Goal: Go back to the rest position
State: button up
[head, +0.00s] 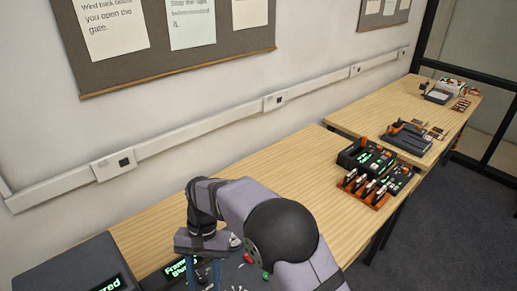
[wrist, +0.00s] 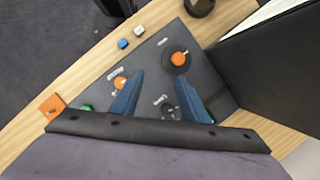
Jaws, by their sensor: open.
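My gripper (head: 206,277) hangs at the bottom of the head view, pointing down at the near end of a wooden table. In the wrist view my gripper (wrist: 160,78) shows two blue fingers spread apart with nothing between them. Below the fingers is a dark grey panel (wrist: 207,88) with orange knobs (wrist: 179,58) and small pale labels. The fingers partly cover the panel's middle. How high the fingertips are above it cannot be told.
Dark boxes with green lettering (head: 107,285) stand at the lower left. A blue cube (wrist: 123,43) and a white cube (wrist: 138,30) lie by the panel. Black and orange devices (head: 368,157) stand farther along the table (head: 300,165). The wall (head: 150,110) runs behind.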

jog(key=s+d+r+t, duration=0.1)
jog(key=d+r+t, duration=0.1)
jog(key=d, duration=1)
jog(key=s+d+r+t, duration=0.1)
jog(key=d, duration=1.1)
jog(key=s+d+f+t, duration=0.1)
jog(key=s+d, duration=0.5)
jog(key=d, duration=0.1)
jog(key=shift+d, duration=0.2)
